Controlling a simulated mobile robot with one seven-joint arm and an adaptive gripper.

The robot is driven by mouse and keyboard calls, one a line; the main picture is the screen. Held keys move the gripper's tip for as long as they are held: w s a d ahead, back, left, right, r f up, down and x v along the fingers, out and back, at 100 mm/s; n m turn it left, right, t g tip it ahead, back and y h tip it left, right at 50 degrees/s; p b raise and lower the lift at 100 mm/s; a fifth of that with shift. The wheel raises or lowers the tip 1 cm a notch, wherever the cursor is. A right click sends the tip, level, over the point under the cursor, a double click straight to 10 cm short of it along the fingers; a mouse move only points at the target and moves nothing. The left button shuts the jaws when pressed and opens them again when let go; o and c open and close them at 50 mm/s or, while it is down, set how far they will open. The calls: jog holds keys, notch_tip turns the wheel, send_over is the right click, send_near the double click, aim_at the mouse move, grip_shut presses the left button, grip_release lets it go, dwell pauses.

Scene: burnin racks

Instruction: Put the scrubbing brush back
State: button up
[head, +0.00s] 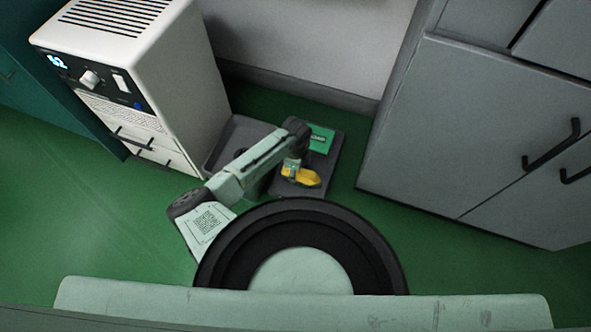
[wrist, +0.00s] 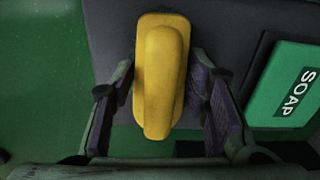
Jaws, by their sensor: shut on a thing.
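The scrubbing brush, with a yellow handle (wrist: 162,75), is between the two fingers of my gripper (wrist: 163,100) in the wrist view. The fingers are shut on its sides. In the head view the yellow brush (head: 301,177) shows below the end of my arm, over the dark grey tray (head: 232,143). My gripper (head: 297,165) is mostly hidden by my own wrist there. The tray's edge also shows in the wrist view (wrist: 105,35). I cannot tell whether the brush touches the tray.
A green soap box (head: 320,138) lies on the tray, just right of the brush; its SOAP label faces up in the wrist view (wrist: 285,85). A white machine (head: 150,70) stands at the left and a grey cabinet (head: 470,130) at the right. Green floor (head: 90,200) is clear at the left.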

jog(key=shift+f, duration=0.2)
jog(key=o, duration=1.2)
jog(key=shift+o, duration=0.2)
jog(key=shift+r, duration=0.1)
notch_tip(320, 180, up, 12)
jog(key=p, duration=0.2)
jog(key=shift+s, duration=0.1)
